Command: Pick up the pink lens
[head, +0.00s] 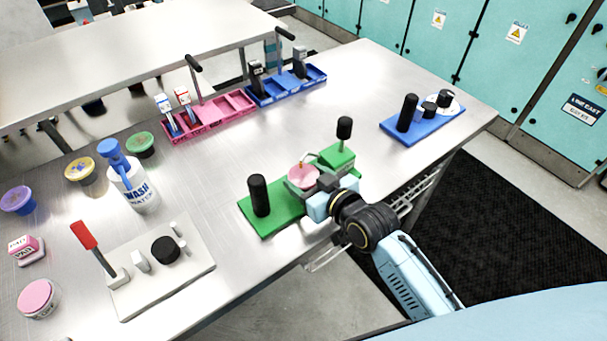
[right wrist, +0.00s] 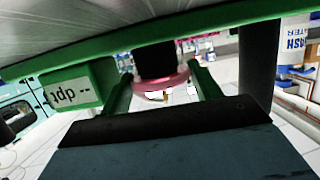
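The pink lens (head: 303,176) is a round disc on the green base plate (head: 262,224), on the near side of the table. In the right wrist view the lens (right wrist: 162,81) lies against a black cylinder (right wrist: 155,58). My right gripper (head: 309,183) is low at the lens, and in the right wrist view its two fingers (right wrist: 160,82) stand on either side of the disc. They look open with little room at the sides; contact is hard to make out. My left gripper is not in view.
A black post (head: 259,195) and a green block with a black-knobbed lever (head: 344,128) flank the lens. A grey plate with a red-handled lever (head: 84,235), a wash bottle (head: 131,183), and pink (head: 236,104) and blue (head: 290,84) trays stand elsewhere. The table's middle is clear.

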